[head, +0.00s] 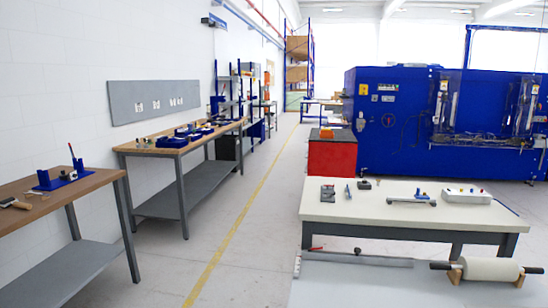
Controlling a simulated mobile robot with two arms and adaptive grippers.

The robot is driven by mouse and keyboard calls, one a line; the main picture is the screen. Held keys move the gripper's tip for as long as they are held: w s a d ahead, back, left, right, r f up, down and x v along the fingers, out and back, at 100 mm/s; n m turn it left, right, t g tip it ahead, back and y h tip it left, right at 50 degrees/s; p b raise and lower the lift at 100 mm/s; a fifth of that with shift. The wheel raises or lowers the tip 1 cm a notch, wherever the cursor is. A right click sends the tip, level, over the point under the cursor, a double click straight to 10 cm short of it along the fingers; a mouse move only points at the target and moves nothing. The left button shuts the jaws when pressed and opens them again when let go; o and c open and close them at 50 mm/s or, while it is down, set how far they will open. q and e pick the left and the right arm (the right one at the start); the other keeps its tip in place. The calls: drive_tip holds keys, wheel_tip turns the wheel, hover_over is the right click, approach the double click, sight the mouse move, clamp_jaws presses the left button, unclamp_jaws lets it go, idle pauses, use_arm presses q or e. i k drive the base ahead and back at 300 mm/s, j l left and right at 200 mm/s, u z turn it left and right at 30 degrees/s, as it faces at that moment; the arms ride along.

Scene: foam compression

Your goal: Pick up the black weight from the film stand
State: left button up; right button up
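Neither of my grippers is in view. A small dark block (364,184) lies on the cream-topped table (440,213) at the right; it is too small to tell whether it is the black weight. A pale roll (489,269) with dark handles rests on wooden supports on the near light surface (350,290) at the bottom right. A blue stand (62,179) with an upright red-tipped tool is on the wooden bench at the left. I cannot tell which item is the film stand.
A wooden bench (30,190) at the near left and a longer bench (165,151) behind it line the wall. A red cabinet (332,157) and a large blue machine (400,125) stand beyond the cream table. The floor aisle with the yellow line (232,240) is clear.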

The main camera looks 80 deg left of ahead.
sight(63, 176)
drive_tip(key=u, duration=4.15)
drive_tip(key=i+j, duration=0.15)
drive_tip(key=i, duration=0.25)
drive_tip(key=i+j, duration=0.1)
drive_tip(key=i, duration=0.35)
drive_tip(key=i+j, duration=0.15)
drive_tip(key=i, duration=0.25)
drive_tip(key=i+l+z, duration=0.15)
drive_tip(key=i+z, duration=0.2)
drive_tip(key=i, duration=0.2)
drive_tip(key=i+z, duration=0.4)
drive_tip(key=i, duration=0.15)
drive_tip(key=i+j+z, duration=0.15)
drive_tip(key=i+z, duration=0.2)
drive_tip(key=i, duration=0.25)
drive_tip(key=i+u, duration=0.4)
drive_tip(key=i+l+u, duration=0.55)
drive_tip(key=i+u, duration=0.2)
